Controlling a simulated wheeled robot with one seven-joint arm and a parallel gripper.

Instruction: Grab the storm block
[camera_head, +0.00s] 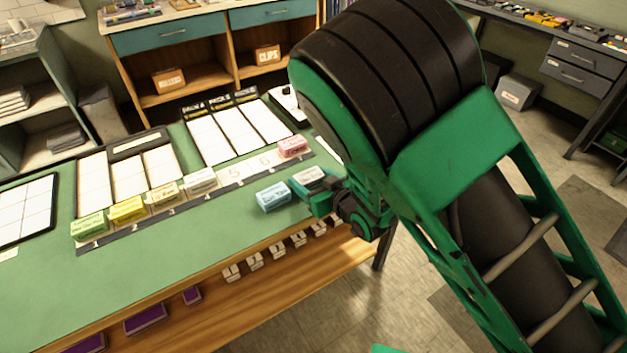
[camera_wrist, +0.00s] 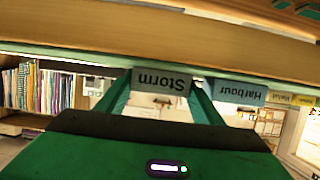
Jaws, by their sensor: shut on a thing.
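The storm block (camera_wrist: 162,81) is pale grey, and its "Storm" label reads upside down in the wrist view. It sits between the two fingers of my gripper (camera_wrist: 163,97), which is shut on it. In the head view the storm block (camera_head: 308,175) shows at the right end of the green table, partly hidden by my gripper (camera_head: 313,190). I cannot tell whether it touches the table. A light blue block labelled "Harbour" (camera_wrist: 238,92) is beside it; in the head view it is the blue block (camera_head: 273,197) just to its left.
A numbered strip (camera_head: 235,172) holds green (camera_head: 89,225), yellow (camera_head: 128,209), cream (camera_head: 166,194) and pale grey (camera_head: 200,180) blocks, with a pink block (camera_head: 293,146) at its right end. Spaces 5 and 6 are bare. The table's front (camera_head: 120,285) is clear.

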